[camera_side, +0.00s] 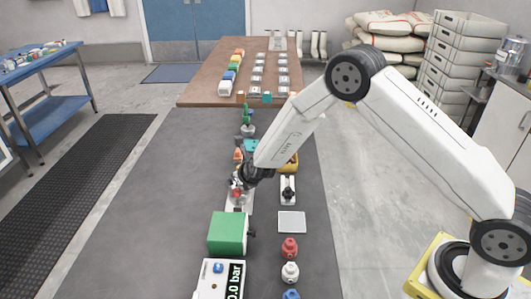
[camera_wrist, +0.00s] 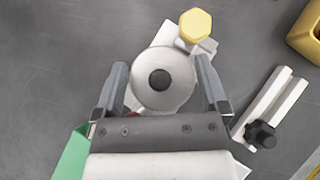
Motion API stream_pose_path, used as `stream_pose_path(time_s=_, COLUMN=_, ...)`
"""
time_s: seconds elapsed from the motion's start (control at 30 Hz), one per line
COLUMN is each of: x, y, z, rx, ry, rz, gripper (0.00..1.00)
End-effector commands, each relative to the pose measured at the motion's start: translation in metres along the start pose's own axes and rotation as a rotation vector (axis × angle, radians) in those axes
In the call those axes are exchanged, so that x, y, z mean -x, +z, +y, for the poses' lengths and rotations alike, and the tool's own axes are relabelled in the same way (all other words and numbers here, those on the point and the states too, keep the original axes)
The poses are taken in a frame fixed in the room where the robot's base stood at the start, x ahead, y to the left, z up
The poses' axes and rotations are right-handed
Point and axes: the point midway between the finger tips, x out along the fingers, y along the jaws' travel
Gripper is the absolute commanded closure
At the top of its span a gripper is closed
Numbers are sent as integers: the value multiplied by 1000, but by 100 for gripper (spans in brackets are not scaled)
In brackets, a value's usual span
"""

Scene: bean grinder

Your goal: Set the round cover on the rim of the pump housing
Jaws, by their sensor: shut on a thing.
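The round cover (camera_wrist: 160,95), a pale grey disc with a dark round centre, sits between the two fingers of my gripper (camera_wrist: 161,90) in the wrist view. My gripper is shut on it. Beneath and behind it is a white part (camera_wrist: 198,50) with a yellow hexagonal knob (camera_wrist: 195,25); the cover hides much of this part, perhaps the pump housing. In the side view my gripper (camera_side: 238,192) points down over a white base (camera_side: 238,208), with red bits showing. I cannot tell whether the cover touches a rim.
To the right are a white bracket with a black knob (camera_side: 288,190), a pale plate (camera_side: 291,222) and red (camera_side: 290,248) and white (camera_side: 290,272) knobs. The mat's left side is clear.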

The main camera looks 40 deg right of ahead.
Motion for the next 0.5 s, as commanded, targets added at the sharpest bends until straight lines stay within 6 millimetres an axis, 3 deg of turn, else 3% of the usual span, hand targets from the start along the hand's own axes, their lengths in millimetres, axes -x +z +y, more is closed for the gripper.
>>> stream_pose_path(time_s=0.5, x=-5, y=-4, z=0, rx=-1, ry=0, rz=-1, gripper=80)
